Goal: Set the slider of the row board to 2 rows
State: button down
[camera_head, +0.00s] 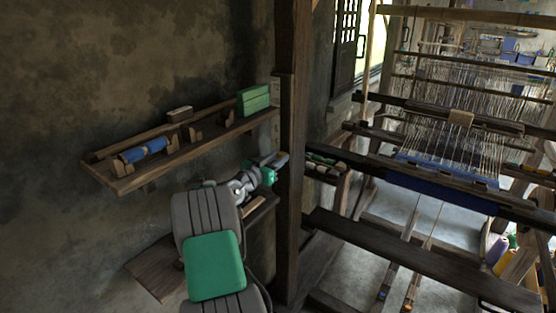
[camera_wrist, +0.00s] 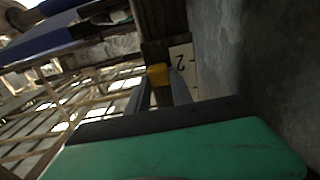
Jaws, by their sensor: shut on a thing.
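My gripper (camera_head: 279,160) reaches to the dark wooden post, below the wall shelf. In the wrist view, my gripper (camera_wrist: 160,82) is shut on a small yellow block, the slider (camera_wrist: 158,72), which sits between the fingertips. A pale plate of the row board (camera_wrist: 181,60) with a figure 2 shows just beside the slider and partly behind a finger. The slider looks roughly level with this plate, but the exact alignment cannot be told. In the head view, the slider is hidden by my gripper.
The post (camera_head: 293,200) stands right by my gripper. A lower wooden shelf (camera_head: 152,268) is partly behind my arm. The loom (camera_head: 430,170) fills the right side.

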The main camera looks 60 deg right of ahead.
jog(key=shift+f, duration=0.3)
jog(key=c, duration=1.1)
grip_release()
jog(key=a, duration=0.2)
jog(key=a+b, duration=0.1)
jog(key=a, duration=0.2)
jog(key=w+a, duration=0.1)
jog(key=a, duration=0.1)
jog(key=shift+w+a+b, duration=0.1)
jog(key=shift+a+b, duration=0.2)
jog(key=shift+a, duration=0.1)
